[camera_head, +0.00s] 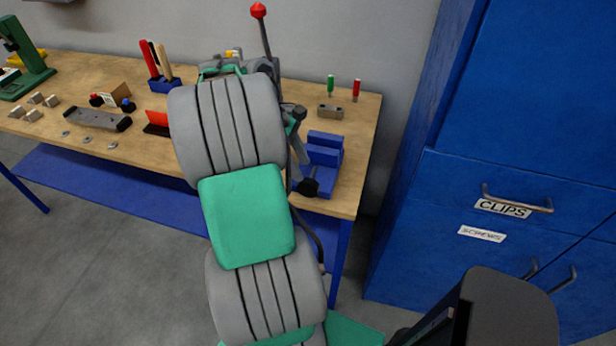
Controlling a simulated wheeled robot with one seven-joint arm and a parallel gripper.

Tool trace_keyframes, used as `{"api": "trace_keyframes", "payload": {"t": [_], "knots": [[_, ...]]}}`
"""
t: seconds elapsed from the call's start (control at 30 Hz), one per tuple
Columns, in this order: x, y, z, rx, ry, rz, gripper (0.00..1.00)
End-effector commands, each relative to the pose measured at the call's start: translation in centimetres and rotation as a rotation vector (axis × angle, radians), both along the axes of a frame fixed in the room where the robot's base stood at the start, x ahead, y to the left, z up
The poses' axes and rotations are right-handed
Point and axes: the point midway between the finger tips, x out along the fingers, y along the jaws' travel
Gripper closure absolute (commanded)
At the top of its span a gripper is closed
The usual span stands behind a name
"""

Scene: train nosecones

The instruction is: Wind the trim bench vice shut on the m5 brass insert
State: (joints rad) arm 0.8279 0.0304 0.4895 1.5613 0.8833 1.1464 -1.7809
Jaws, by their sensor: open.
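The blue bench vice (324,150) sits at the right front end of the wooden bench. A dark round knob (309,187) shows at its front left, low by the bench edge. My gripper (301,153) appears as a slim grey part at the left side of the vice, close to it; contact cannot be told. It is open, though its fingers are small and partly hidden by my arm. I cannot make out the m5 brass insert; the gap between the vice jaws is not clearly visible.
Blue cabinets (490,170) stand to the right, with floor between.

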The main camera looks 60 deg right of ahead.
Motion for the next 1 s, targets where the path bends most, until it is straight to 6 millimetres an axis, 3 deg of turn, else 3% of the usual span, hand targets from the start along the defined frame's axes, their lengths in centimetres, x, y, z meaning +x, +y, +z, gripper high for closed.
{"api": "trace_keyframes", "payload": {"t": [0.2, 0.33, 0.67, 1.0], "knots": [[-1.5, -0.1, -4.1, 0.000, -0.001, 0.002, 0.58], [-2.3, -0.3, -5.8, 0.000, -0.001, 0.002, 0.58], [-2.4, -0.3, -6.4, -0.003, -0.004, 0.004, 0.58], [-2.4, -0.3, -6.4, -0.003, -0.004, 0.004, 0.86]]}}
